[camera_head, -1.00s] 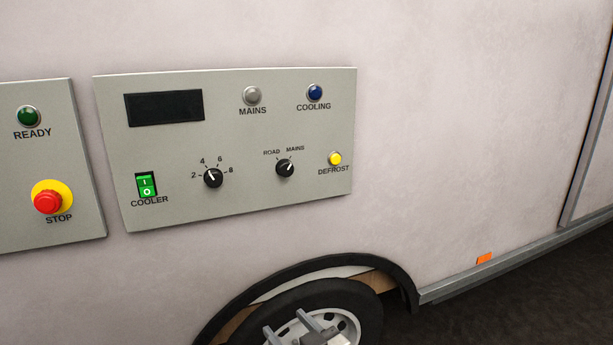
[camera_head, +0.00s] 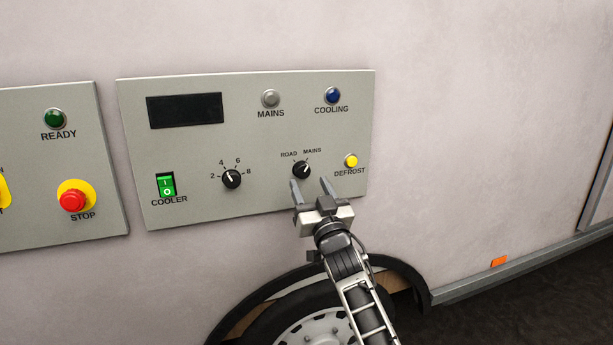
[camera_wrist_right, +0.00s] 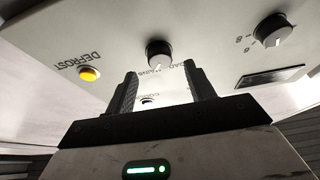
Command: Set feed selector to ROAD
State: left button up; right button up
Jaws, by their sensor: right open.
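The feed selector is a small black knob (camera_head: 301,170) on the grey control panel (camera_head: 260,205), under the labels ROAD and MAINS. Its white pointer mark leans up and right, toward MAINS. My right gripper (camera_head: 311,186) is open and empty, its two fingers pointing up at the panel just below the knob. In the right wrist view the knob (camera_wrist_right: 158,52) appears just beyond the open fingertips (camera_wrist_right: 160,70), roughly centred between them, with no contact visible. My left gripper is not in view.
Near the selector are the yellow DEFROST button (camera_head: 351,161), the numbered dial (camera_head: 231,179) and the green COOLER switch (camera_head: 166,185). A red STOP button (camera_head: 72,200) is on the left panel. A wheel and its arch (camera_head: 400,268) lie below.

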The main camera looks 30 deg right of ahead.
aim_at(304, 172)
jog(key=shift+x, duration=1.65)
jog(key=c, duration=1)
